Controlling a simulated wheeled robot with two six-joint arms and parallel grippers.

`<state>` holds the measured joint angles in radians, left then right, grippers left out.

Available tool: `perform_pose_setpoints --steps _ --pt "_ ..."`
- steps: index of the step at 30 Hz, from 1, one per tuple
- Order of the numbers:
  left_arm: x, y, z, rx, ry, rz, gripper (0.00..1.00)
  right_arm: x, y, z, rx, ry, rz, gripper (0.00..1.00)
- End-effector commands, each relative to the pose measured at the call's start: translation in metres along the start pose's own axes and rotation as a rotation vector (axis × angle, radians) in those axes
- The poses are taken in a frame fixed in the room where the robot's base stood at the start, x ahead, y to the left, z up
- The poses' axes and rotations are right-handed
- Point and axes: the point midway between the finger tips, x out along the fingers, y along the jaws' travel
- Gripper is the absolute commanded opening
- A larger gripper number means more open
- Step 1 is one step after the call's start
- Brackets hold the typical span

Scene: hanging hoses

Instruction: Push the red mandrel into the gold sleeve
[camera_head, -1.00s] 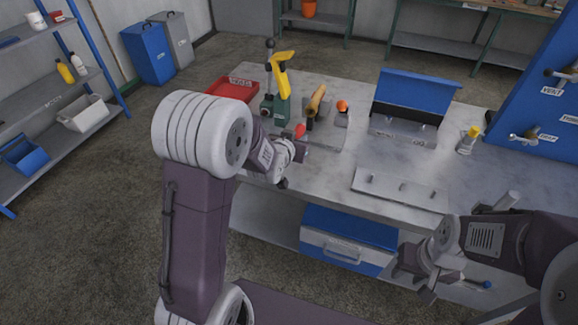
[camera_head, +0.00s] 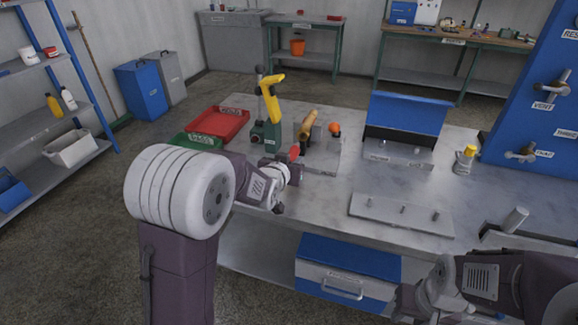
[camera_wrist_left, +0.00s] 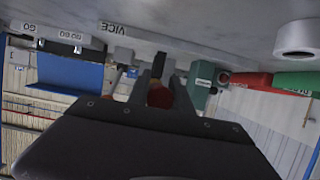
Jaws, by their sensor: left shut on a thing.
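My left gripper (camera_head: 287,163) is shut on the red mandrel (camera_head: 294,153) at the near side of the vice, low over the bench. In the left wrist view the red mandrel (camera_wrist_left: 158,97) sits between the two dark fingers of my left gripper (camera_wrist_left: 158,88). The gold sleeve (camera_head: 308,122) lies slanted at the grey vice, just beyond the mandrel. The mandrel points towards it; I cannot tell if they touch. My right gripper (camera_head: 412,300) is low at the lower right, partly cut off by the frame; its fingers are unclear.
A green press with a yellow handle (camera_head: 271,95) stands left of the vice. Red (camera_head: 218,125) and green (camera_head: 203,139) trays lie further left. An orange-topped thing (camera_head: 334,128), a blue-lidded box (camera_head: 405,113) and a pegged plate (camera_head: 402,213) are to the right.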

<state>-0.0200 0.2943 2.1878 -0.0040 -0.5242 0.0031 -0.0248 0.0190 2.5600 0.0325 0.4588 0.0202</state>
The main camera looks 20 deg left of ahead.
Motion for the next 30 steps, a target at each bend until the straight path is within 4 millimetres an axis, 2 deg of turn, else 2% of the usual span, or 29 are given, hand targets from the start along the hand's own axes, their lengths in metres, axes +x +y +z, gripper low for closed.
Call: perform_pose_setpoints --steps 3,10,30 --pt "0.012 0.0 -0.006 0.0 0.001 0.0 0.0 -0.002 0.0 0.0 0.0 0.0 0.0 0.36" --pt "0.026 0.0 -0.011 0.0 0.0 0.0 0.0 -0.004 0.0 0.0 0.0 0.0 0.0 0.36" --pt "0.028 0.0 -0.012 0.0 0.002 0.0 0.0 -0.001 0.0 0.0 0.0 0.0 0.0 0.36"
